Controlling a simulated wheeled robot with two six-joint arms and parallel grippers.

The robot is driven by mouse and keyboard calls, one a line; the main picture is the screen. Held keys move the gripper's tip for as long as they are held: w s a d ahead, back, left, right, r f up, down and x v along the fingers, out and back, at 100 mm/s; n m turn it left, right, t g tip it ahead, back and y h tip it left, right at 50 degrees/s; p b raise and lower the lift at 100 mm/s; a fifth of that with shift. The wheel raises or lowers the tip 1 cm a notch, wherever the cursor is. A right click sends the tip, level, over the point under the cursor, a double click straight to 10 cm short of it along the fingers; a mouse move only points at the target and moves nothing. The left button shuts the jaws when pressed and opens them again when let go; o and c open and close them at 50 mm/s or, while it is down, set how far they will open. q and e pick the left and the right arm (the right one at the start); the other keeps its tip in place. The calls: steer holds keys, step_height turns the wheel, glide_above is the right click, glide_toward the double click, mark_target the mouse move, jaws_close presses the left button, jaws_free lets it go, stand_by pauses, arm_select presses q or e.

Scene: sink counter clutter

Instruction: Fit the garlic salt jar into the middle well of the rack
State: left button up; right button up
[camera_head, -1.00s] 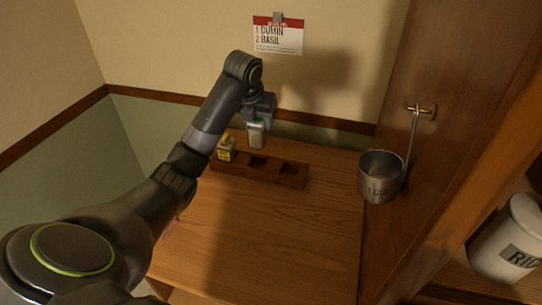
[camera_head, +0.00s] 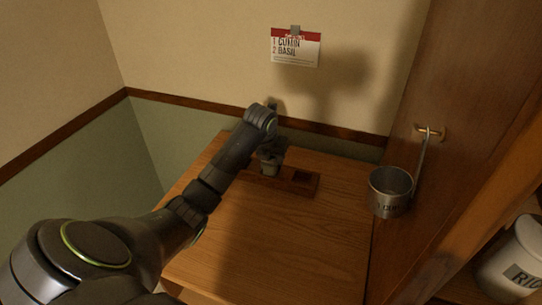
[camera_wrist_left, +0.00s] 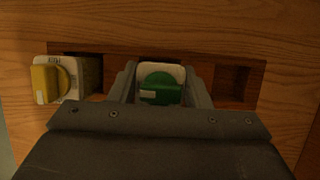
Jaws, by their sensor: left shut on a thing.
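The jar with a green cap (camera_wrist_left: 162,88), taken as the garlic salt, sits between the fingers of my left gripper (camera_wrist_left: 165,92) in the left wrist view. My left gripper, also in the head view (camera_head: 270,157), is shut on it. The wooden rack (camera_head: 311,190) lies under the gripper, and its bare edge shows in the wrist view (camera_wrist_left: 200,56). The jar is lined up with the rack's middle well, which it and the gripper cover. I cannot tell how deep its base sits. My right gripper is out of view.
A white jar with a yellow cap (camera_wrist_left: 46,82) stands at the rack's left end; the right well (camera_wrist_left: 233,83) is empty. A metal measuring cup (camera_head: 389,192) hangs from a hook on the right. A card (camera_head: 296,48) is on the back wall. The counter in front is clear.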

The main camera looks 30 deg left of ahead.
arm_select(q)
steer(key=shift+f, duration=0.1)
steer(key=o, duration=1.1)
steer(key=shift+o, duration=0.2)
steer(key=b+v, duration=0.1)
steer(key=v, duration=1.1)
